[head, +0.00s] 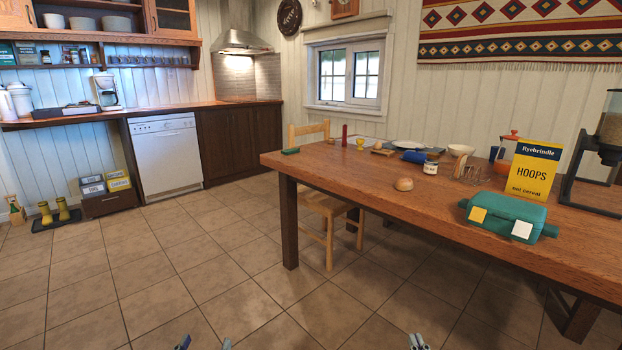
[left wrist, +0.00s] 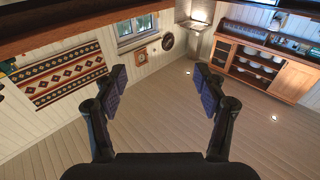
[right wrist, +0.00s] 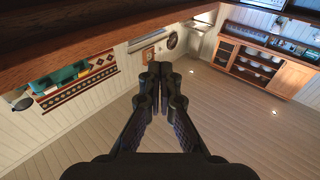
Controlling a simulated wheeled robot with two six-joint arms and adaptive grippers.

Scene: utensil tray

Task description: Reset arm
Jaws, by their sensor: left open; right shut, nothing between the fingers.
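My left gripper (head: 203,343) shows only its tips at the bottom edge of the head view, left of centre. In the left wrist view it (left wrist: 161,85) is open, with a wide empty gap between its finger pads. My right gripper (head: 418,341) shows only its tips at the bottom edge, right of centre. In the right wrist view its fingers (right wrist: 160,78) are closed together with nothing between them. Both grippers are apart from the table and touch nothing that I can see. The arms behind them are out of the head view.
Tiled floor (head: 160,285) is clear ahead and left.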

